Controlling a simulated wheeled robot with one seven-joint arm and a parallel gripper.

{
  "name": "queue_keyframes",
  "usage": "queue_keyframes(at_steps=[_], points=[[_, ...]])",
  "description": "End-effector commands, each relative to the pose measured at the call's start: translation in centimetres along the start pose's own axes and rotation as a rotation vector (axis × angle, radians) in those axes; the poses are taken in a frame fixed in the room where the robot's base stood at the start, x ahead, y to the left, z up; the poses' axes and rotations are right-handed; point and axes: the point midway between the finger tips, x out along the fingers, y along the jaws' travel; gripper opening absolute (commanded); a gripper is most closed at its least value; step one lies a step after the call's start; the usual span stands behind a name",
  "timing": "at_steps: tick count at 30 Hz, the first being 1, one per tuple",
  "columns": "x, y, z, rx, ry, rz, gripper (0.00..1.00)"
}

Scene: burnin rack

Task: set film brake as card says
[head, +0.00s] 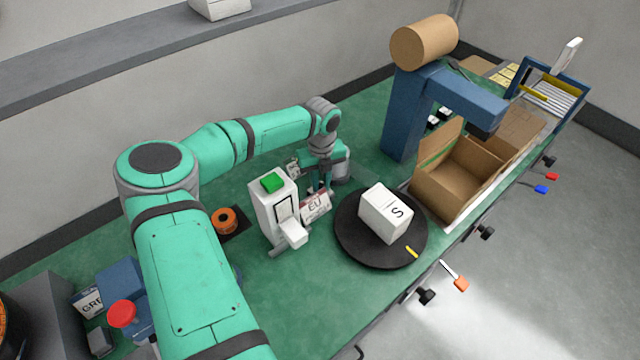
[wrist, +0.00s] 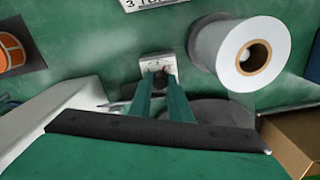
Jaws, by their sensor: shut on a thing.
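My gripper (wrist: 162,92) is low over the green bench, with its two teal fingers shut on a small dark knob (wrist: 160,78). The knob sits on a pale plate (wrist: 150,64) beside the white film roll (wrist: 228,50), and I take it for the film brake. Its setting marks are too small to read. A white card (wrist: 148,3) is cut off at the top of the wrist view; a "3" shows on it. In the head view my gripper (head: 318,184) is behind the white labeller (head: 268,212) and partly hidden.
A black turntable (head: 350,240) carries a white box (head: 383,212) marked "S". An open cardboard box (head: 440,195) stands to its right under a blue arch (head: 402,115). An "EU" sign (head: 314,208) stands close to my gripper. An orange spool (head: 226,221) lies left of the labeller.

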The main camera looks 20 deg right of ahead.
Motion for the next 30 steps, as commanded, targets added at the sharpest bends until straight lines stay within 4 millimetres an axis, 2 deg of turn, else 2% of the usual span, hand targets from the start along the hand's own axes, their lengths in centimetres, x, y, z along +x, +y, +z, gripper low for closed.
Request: queue_keyframes(at_steps=[1, 14, 15, 16, 26, 30], points=[[-0.1, 0.3, 0.5, 0.021, -0.01, 0.004, 0.0], [-0.2, 0.2, 0.6, 0.066, -0.014, 0.002, 0.0], [-0.2, 0.2, 0.6, 0.066, -0.014, 0.002, 0.26], [-0.2, 0.2, 0.6, 0.066, -0.014, 0.002, 0.34], [-0.2, 0.1, 0.3, 0.068, -0.008, 0.001, 0.36], [-1.4, 0.1, 0.3, 0.068, -0.008, 0.0, 0.36]])
